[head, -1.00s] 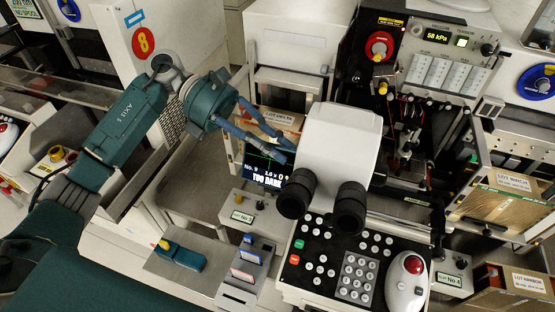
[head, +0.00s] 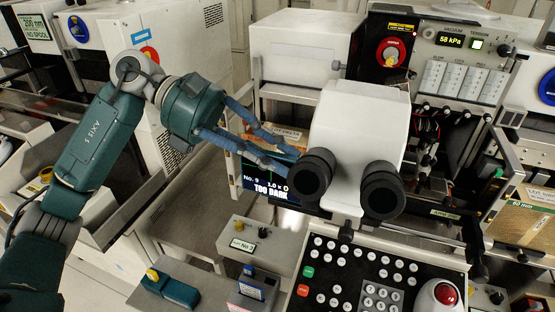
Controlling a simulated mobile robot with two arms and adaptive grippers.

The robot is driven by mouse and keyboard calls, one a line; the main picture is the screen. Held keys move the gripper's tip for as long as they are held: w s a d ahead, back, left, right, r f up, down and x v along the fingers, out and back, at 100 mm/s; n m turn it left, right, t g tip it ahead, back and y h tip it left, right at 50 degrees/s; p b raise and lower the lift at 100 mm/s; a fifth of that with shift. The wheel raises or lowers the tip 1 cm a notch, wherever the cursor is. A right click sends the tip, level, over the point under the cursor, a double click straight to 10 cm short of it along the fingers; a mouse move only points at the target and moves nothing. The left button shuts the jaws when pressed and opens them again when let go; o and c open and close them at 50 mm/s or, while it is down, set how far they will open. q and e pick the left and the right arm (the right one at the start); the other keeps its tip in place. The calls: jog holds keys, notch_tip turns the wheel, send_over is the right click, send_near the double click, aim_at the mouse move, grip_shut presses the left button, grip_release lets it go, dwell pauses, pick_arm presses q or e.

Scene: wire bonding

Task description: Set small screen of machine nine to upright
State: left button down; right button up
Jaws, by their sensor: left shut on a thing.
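The small screen (head: 262,186) of machine nine is a dark panel with "No. 9", "1.0 x" and "TOO DARK" in white letters. It sits left of the white microscope head (head: 357,125), which hides its right side. My left gripper (head: 290,163) reaches in from the left with its blue-grey fingers at the screen's upper part. It is shut on the screen, though the exact contact at the fingertips is partly hidden by the microscope. How far the screen leans is hard to tell from this angle. My right gripper is out of view.
Two black eyepieces (head: 383,188) jut out close to the right of the screen. Below are a black keypad panel (head: 360,272) with a red trackball (head: 446,293) and a grey box (head: 262,244) labelled No 3. A large white cabinet (head: 185,60) stands behind my left arm.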

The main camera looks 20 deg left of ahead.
pick_arm(q)
jog(key=c, duration=1.6)
grip_release()
jog(key=shift+w+a+r, duration=0.1)
jog(key=shift+a+r, duration=0.05)
jog(key=shift+a, duration=0.15)
jog(key=v, duration=1.1)
jog(key=shift+a, duration=0.25)
